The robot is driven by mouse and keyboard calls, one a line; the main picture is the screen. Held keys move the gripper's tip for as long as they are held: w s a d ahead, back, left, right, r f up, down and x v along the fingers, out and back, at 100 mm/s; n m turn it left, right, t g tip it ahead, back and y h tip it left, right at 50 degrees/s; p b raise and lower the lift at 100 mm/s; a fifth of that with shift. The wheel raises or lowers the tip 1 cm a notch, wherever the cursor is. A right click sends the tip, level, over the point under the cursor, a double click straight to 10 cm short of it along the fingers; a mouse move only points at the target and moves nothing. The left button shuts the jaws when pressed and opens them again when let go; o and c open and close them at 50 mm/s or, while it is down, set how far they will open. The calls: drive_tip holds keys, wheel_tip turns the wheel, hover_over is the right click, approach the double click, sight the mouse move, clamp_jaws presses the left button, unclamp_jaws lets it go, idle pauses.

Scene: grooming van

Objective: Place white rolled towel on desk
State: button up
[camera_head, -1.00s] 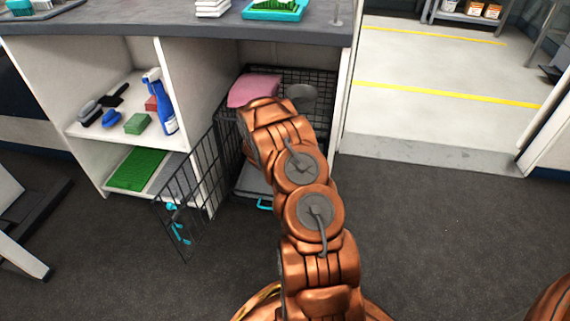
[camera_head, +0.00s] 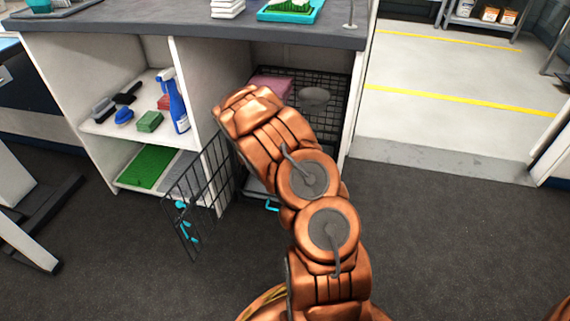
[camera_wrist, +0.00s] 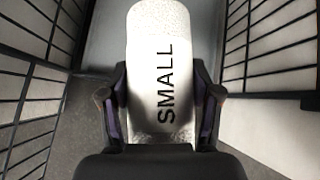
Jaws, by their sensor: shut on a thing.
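A white rolled towel (camera_wrist: 160,30) with the black word SMALL stands upright in the picture in the wrist view. My gripper (camera_wrist: 161,92) is shut on it, one dark finger on each side. In the head view my arm hides the gripper and the towel. The desk is probably the grey counter (camera_head: 190,34) along the top of the head view, above the white shelf unit.
A wire crate (camera_head: 342,112) under the counter holds a pink folded cloth (camera_head: 270,84) and a grey bowl (camera_head: 314,98). Its open wire door (camera_head: 200,190) juts out left of my arm. White stacked items (camera_head: 228,8) and a teal tray (camera_head: 318,12) stand on the counter.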

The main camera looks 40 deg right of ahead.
drive_tip(key=a+r+n+t+y, duration=0.1)
drive_tip(key=a+r+n+y, duration=0.2)
drive_tip(key=a+r, duration=1.2)
drive_tip(key=a+r+n+t+y, duration=0.2)
drive_tip(key=a+r+n+y, duration=0.2)
drive_tip(key=a+r, duration=1)
drive_tip(key=a+n, duration=0.3)
drive_tip(key=a, duration=0.4)
drive_tip(key=shift+w+r+n+t, duration=0.3)
drive_tip(key=shift+w+r, duration=0.05)
drive_tip(key=shift+r, duration=0.05)
drive_tip(key=shift+a, duration=0.15)
